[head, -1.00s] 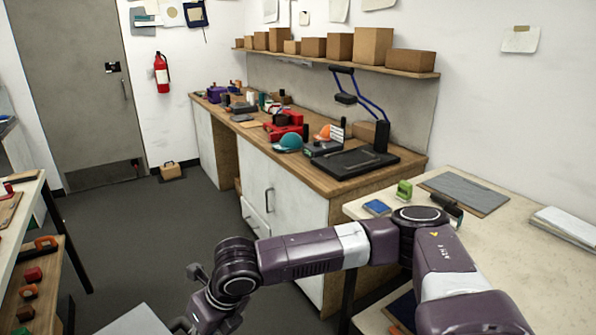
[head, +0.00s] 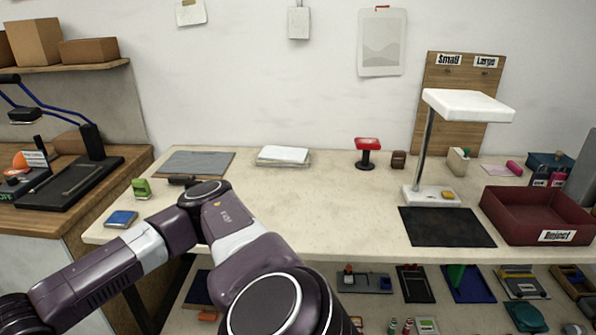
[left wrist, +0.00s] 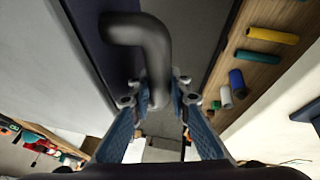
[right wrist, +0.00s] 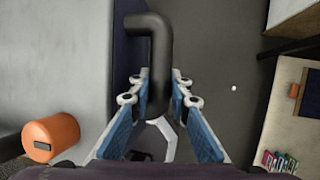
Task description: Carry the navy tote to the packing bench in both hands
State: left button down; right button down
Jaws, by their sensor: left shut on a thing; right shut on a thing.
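In the left wrist view, my left gripper (left wrist: 153,92) is shut on a dark grey bent handle (left wrist: 140,28). A strip of the navy tote (left wrist: 88,38) shows beside that handle. In the right wrist view, my right gripper (right wrist: 157,92) is shut on a similar handle (right wrist: 150,22), with a navy strip of the tote (right wrist: 123,60) beside it. Most of the tote is out of view, and its contents cannot be told. Neither gripper nor the tote shows in the head view. I cannot tell which bench is the packing bench.
A pale bench (head: 330,218) carries a white lamp (head: 468,105), a dark mat (head: 445,227) and a red Reject tray (head: 535,228). A wooden counter (head: 50,222) adjoins it at left. In the right wrist view, an orange cylinder (right wrist: 62,137) is at lower left.

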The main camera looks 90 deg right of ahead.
aim_at(288, 214)
jog(key=z, duration=3.1)
jog(key=i+j, duration=1.15)
jog(key=i, duration=0.15)
jog(key=l+z, duration=0.05)
